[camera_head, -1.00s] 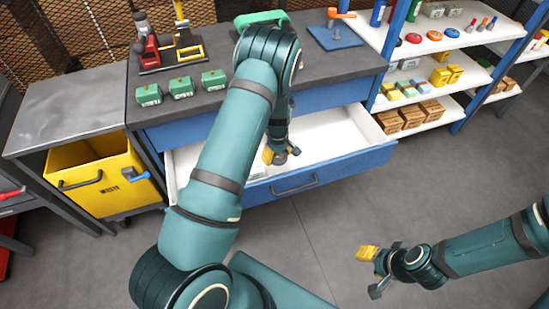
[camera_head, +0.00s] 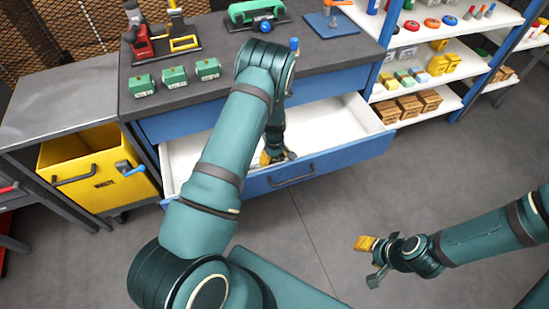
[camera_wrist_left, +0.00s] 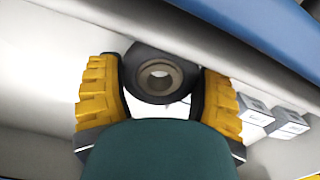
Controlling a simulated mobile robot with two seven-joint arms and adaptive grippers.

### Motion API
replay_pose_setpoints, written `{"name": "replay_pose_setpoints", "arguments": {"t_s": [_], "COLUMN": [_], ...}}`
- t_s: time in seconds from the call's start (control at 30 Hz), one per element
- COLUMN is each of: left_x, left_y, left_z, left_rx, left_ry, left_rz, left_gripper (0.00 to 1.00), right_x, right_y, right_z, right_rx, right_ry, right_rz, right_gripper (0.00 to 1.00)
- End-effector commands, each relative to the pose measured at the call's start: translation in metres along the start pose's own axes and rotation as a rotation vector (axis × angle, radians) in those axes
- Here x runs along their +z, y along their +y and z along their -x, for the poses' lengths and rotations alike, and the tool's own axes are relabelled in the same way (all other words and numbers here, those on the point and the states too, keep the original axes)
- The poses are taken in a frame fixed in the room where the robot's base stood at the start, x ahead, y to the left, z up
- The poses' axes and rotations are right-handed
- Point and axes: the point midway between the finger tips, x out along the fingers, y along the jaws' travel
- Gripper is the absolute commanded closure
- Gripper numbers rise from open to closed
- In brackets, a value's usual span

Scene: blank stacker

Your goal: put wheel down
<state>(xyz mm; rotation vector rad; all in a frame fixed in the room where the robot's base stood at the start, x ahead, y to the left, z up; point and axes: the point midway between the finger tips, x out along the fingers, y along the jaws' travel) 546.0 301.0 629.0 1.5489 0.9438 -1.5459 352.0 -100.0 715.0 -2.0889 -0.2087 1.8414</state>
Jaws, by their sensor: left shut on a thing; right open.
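My left gripper (camera_head: 275,157) reaches down into the open white drawer (camera_head: 345,120) of the workbench, close to its front wall. In the left wrist view, its two yellow-padded fingers (camera_wrist_left: 160,95) are shut on a dark wheel (camera_wrist_left: 138,72) with a tan hub and a round hole in the middle. The wheel is over the white drawer floor, near the front panel; I cannot tell whether it touches the floor. In the head view the wheel is not distinguishable. My right gripper (camera_head: 370,262) is open and empty above the grey floor.
Two small grey-white boxes (camera_wrist_left: 272,120) lie in the drawer right of the fingers in the wrist view. Green boxes (camera_head: 175,77), a red tool stand and a green vise-like device (camera_head: 257,12) stand on the benchtop. A yellow waste bin (camera_head: 95,170) is left; shelves are right.

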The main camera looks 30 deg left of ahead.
Motion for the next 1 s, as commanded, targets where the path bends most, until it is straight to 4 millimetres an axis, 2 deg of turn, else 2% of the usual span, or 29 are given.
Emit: {"name": "replay_pose_setpoints", "arguments": {"t_s": [0.4, 0.43, 0.5, 0.83, 1.0], "left_x": [0.0, 0.0, 0.0, 0.0, 0.0], "left_y": [0.0, 0.0, 0.0, 0.0, 0.0], "left_z": [-0.01, -0.01, -0.01, -0.009, 0.002], "left_rx": [0.0, 0.0, 0.0, 0.0, 0.0], "left_ry": [0.0, 0.0, 0.0, 0.0, 0.0], "left_rz": [0.0, 0.0, 0.0, 0.0, 0.0], "left_gripper": [0.72, 0.25, 0.02, 0.02, 0.02], "right_x": [-0.001, -0.001, -0.001, -0.001, 0.0], "right_y": [0.003, 0.003, 0.003, 0.003, -0.001], "right_z": [-0.009, -0.009, -0.008, -0.008, 0.002], "right_rx": [0.0, 0.0, 0.0, 0.0, 0.0], "right_ry": [0.005, 0.005, 0.005, 0.004, 0.001], "right_rz": [0.001, 0.001, 0.001, 0.001, 0.0], "right_gripper": [0.53, 0.53, 0.53, 0.53, 0.53]}}
